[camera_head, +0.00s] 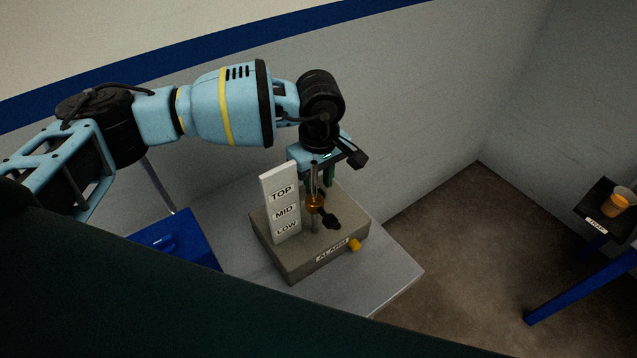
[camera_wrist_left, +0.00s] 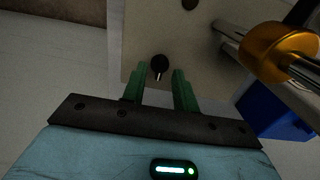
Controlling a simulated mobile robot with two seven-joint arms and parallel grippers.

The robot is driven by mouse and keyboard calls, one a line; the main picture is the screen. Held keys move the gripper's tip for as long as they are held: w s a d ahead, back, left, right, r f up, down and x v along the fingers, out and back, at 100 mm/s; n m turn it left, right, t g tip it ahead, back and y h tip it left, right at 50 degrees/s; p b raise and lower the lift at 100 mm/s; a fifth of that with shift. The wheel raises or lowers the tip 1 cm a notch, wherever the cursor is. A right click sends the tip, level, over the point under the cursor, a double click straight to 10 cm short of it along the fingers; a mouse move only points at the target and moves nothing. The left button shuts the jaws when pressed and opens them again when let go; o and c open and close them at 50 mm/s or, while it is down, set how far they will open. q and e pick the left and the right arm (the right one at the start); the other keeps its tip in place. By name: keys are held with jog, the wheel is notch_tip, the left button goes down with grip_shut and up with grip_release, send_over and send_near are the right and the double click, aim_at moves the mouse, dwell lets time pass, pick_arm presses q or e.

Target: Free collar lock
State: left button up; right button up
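An amber collar (camera_head: 315,203) sits around an upright metal post (camera_head: 314,178) on a grey base (camera_head: 293,268) labelled ALARM. It also shows large at the upper right of the left wrist view (camera_wrist_left: 280,50). A black knobbed part (camera_head: 329,216) shows beside the collar. In the left wrist view a black knob (camera_wrist_left: 158,64) with a bright tip appears beyond and between the finger ends; I cannot tell whether it is the same part. My left gripper (camera_head: 317,179) points down by the post, its green fingers apart and empty (camera_wrist_left: 158,84). My right gripper is out of view.
A white board (camera_head: 271,179) marked TOP, MID and LOW stands beside the post. A yellow knob (camera_head: 355,244) is on the base's front. A blue box (camera_head: 175,243) is at left. A cup (camera_head: 617,201) stands at far right. A dark surface fills the foreground.

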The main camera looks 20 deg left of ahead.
pick_arm(q)
jog(key=shift+f, duration=0.6)
grip_shut()
